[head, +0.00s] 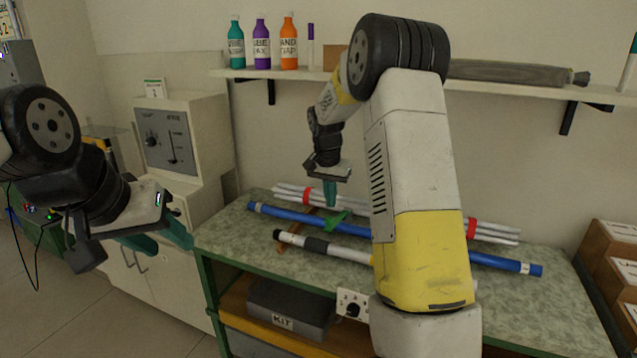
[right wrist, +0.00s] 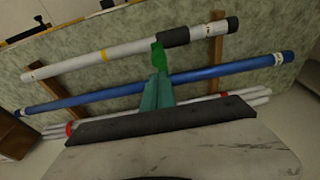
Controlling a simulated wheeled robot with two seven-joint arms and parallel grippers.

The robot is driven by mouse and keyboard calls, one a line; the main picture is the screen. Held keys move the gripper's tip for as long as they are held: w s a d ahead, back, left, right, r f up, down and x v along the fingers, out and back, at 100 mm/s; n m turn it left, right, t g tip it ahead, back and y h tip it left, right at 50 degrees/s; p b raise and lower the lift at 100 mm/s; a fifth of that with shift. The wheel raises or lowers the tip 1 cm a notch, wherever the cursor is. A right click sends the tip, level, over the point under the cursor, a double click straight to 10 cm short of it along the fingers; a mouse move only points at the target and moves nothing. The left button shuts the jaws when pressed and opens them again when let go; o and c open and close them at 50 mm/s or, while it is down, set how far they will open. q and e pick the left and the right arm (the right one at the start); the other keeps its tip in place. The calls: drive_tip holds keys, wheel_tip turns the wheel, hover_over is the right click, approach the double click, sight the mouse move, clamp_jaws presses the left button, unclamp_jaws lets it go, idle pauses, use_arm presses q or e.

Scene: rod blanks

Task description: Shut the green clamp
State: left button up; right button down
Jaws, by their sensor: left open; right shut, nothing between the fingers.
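The green clamp (head: 336,220) sits at the blue rod (head: 300,219) on the bench. In the right wrist view the clamp (right wrist: 158,56) stretches from the blue rod toward the dark sleeve of the white rod. My right gripper (head: 331,192) is shut and empty, its teal fingers pointing down just above the clamp; in the right wrist view its tips (right wrist: 157,95) are close to the clamp's near end. I cannot tell whether they touch it. My left gripper (head: 160,238) is open and empty, off the bench at the left.
A white rod (head: 340,250) with a dark sleeve lies in front of the blue rod, and a bundle of white rods (head: 492,232) with red bands lies behind. Wooden strips lie under the rods. A shelf (head: 300,74) with bottles hangs above. A grey machine (head: 168,140) stands left.

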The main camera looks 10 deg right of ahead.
drive_tip(key=shift+s+a+f, duration=0.1)
drive_tip(key=shift+s+f, duration=0.05)
drive_tip(key=shift+f, duration=0.5)
drive_tip(key=shift+s+a+f, duration=0.1)
drive_tip(key=shift+f, duration=0.5)
drive_tip(key=f, duration=0.1)
drive_tip(key=s+a+f, duration=0.1)
drive_tip(key=f, duration=0.1)
drive_tip(key=s+f, duration=0.1)
drive_tip(key=f, duration=0.1)
drive_tip(key=shift+a+f, duration=0.1)
drive_tip(key=shift+a, duration=0.1)
drive_tip(key=shift+s, duration=0.1)
